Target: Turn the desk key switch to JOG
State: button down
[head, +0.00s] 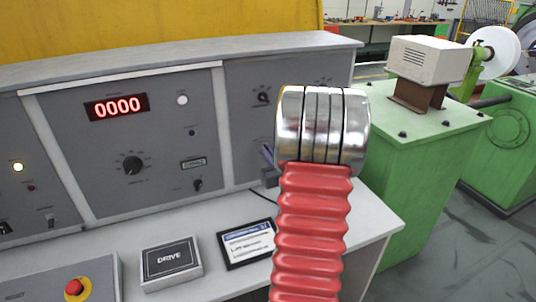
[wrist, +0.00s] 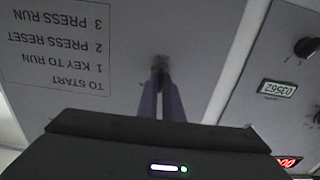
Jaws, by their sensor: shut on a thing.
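The key switch (wrist: 160,62) shows in the wrist view as a small dark piece on the grey panel, between my fingertips. My gripper (wrist: 161,82) is shut on it with two purple fingers, pointing straight at the panel. The fingers hide most of the key, so I cannot read its position or any JOG mark. In the head view my red ribbed arm and its chrome rings stand in front of the right panel. Only a bit of my gripper (head: 267,154) shows left of the rings, and the key is hidden there.
An upside-down start instruction label (wrist: 58,42) is beside the switch in the wrist view. The desk panel carries a red 0000 display (head: 117,107) and a large knob (head: 133,164). A DRIVE box (head: 171,263) and a framed card (head: 247,242) lie on the desktop. A green machine (head: 415,150) stands right.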

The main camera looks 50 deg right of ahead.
jog(key=shift+a+f, duration=0.1)
jog(key=shift+f, duration=0.1)
jog(key=c, duration=1.9)
grip_release()
jog(key=shift+r, duration=0.1)
jog(key=v, duration=1.3)
jog(key=shift+s+a, duration=0.1)
jog(key=shift+s, duration=0.2)
